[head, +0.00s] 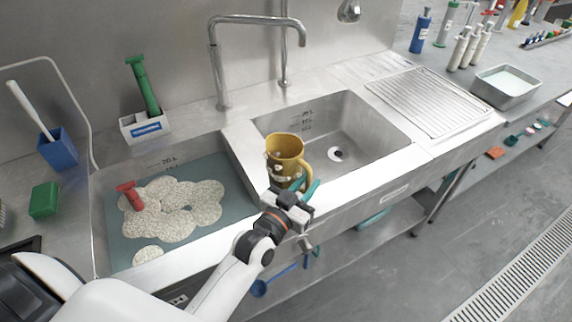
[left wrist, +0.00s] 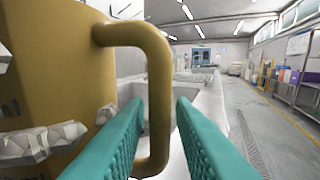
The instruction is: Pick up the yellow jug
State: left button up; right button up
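The yellow jug (head: 284,150) is upright at the front of the divider between the two sink basins, with pale lumpy bits on its side. Its base is partly hidden by my left gripper (head: 302,188), so I cannot tell exactly what it rests on. In the left wrist view the jug (left wrist: 55,75) fills the left side. Its handle (left wrist: 158,80) runs down between the teal fingers of the left gripper (left wrist: 161,105). The fingers are apart, with a small gap seen beside the handle. My right gripper is not in view.
The left basin holds pale grainy heaps (head: 170,210) and a red tool (head: 131,195). The right basin (head: 345,125) is empty, with a tall faucet (head: 215,65) behind. A green-handled tool (head: 143,85) stands in a white holder. A ribbed drainboard (head: 430,100) lies clear at right.

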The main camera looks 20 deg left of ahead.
pick_arm(q)
jog(key=shift+w+d, duration=0.2)
jog(key=shift+w, duration=1.15)
grip_shut()
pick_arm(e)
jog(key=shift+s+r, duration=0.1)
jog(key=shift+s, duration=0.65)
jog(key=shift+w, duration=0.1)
